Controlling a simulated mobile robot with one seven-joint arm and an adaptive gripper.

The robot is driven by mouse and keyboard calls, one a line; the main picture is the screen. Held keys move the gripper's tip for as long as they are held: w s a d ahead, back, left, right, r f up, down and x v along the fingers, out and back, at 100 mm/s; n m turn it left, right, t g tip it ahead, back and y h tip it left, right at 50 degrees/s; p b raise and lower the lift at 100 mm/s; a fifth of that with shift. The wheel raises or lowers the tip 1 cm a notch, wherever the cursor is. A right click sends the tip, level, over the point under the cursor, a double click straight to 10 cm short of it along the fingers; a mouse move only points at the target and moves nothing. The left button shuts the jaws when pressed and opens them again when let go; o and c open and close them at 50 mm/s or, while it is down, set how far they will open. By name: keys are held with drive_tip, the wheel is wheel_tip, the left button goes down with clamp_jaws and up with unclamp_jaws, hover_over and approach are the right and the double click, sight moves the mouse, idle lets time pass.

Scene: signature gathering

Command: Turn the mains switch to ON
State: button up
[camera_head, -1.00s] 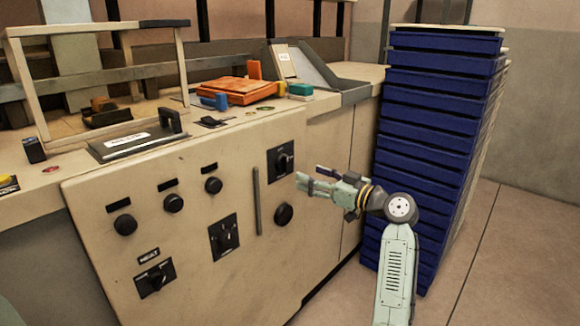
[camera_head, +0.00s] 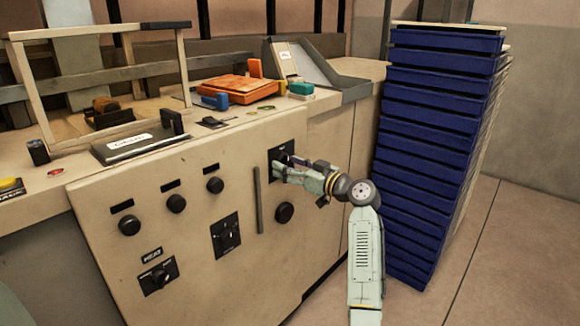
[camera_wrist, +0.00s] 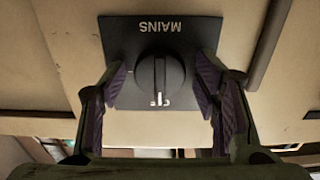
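The mains switch is a round black knob (camera_wrist: 159,82) on a dark square plate (camera_wrist: 118,38) marked MAINS, upside down in the wrist view. The knob's white mark lies toward the bottom of that view. In the head view the plate (camera_head: 275,153) sits at the upper right of the panel, and the gripper partly covers it. My gripper (camera_head: 278,166) is open at the plate. In the wrist view its two fingers (camera_wrist: 162,78) stand on either side of the knob, with gaps showing. The ON marking cannot be read.
The beige panel (camera_head: 105,265) carries several other black knobs, a HEAT switch (camera_head: 157,277), a central switch plate (camera_head: 225,236) and a vertical handle bar (camera_head: 258,200) close left of my gripper. A stack of blue trays (camera_head: 430,160) stands to the right. Floor at the right is clear.

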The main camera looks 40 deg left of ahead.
drive_tip(key=c, duration=0.9)
drive_tip(key=shift+c, duration=0.2)
drive_tip(key=shift+m, duration=0.3)
drive_tip(key=m+p, duration=0.1)
drive_tip(key=m, duration=0.2)
drive_tip(key=shift+s+r+m, duration=0.1)
drive_tip(key=shift+m, duration=0.2)
drive_tip(key=m+p, duration=0.2)
drive_tip(key=m, duration=0.2)
drive_tip(key=shift+r+m, duration=0.1)
drive_tip(key=shift+m, duration=0.2)
drive_tip(key=m+p, duration=0.3)
drive_tip(key=m, duration=0.2)
drive_tip(key=shift+s+r+p, duration=0.1)
drive_tip(key=shift+r+p, duration=0.05)
drive_tip(key=shift+p, duration=0.25)
drive_tip(key=shift+m+p, duration=1.35)
drive_tip(key=shift+m, duration=0.75)
